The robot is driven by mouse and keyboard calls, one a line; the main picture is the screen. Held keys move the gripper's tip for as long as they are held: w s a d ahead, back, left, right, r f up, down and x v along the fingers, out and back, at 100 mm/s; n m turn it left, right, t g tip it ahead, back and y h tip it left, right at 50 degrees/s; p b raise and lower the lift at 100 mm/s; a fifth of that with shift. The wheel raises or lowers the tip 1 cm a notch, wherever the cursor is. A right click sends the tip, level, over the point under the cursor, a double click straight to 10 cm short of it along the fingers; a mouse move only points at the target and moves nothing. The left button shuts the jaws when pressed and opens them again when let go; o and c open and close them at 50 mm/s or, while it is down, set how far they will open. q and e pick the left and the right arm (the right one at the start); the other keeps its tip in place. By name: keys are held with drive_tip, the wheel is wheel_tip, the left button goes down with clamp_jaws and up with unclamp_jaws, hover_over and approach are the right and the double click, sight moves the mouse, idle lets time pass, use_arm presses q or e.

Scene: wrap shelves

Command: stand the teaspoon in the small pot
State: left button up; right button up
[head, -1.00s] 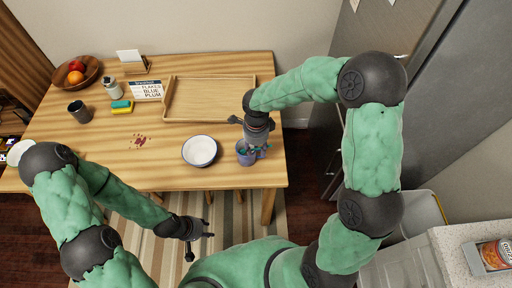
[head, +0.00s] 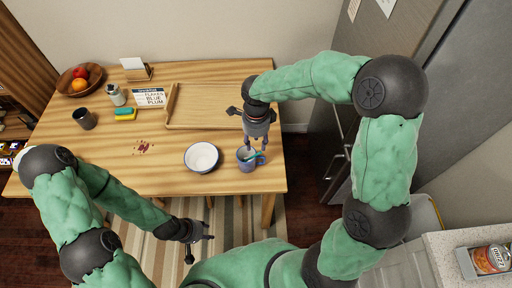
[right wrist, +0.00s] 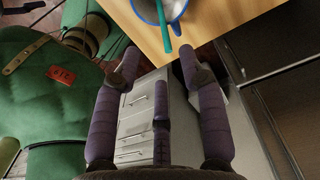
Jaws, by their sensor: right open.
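The small blue pot (head: 246,164) stands near the right front corner of the wooden table. The teal teaspoon (head: 252,156) is in it, leaning, with its handle over the rim. In the right wrist view the teaspoon handle (right wrist: 164,28) crosses the blue rim of the pot (right wrist: 139,14). My right gripper (head: 255,146) is just above and behind the pot, open and empty, its fingers apart from the handle. My left gripper (head: 203,244) is open and empty in front of the table. The spoon's lower end is hard to make out.
A white bowl (head: 201,157) stands left of the pot. A wooden tray (head: 215,123) lies behind. A dark mug (head: 84,119), a sponge (head: 125,115), a jar (head: 116,96) and a fruit bowl (head: 74,86) are further left. The table's right edge is close to the pot.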

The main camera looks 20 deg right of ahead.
drive_tip(key=shift+r+p, duration=0.35)
drive_tip(key=shift+r, duration=1.85)
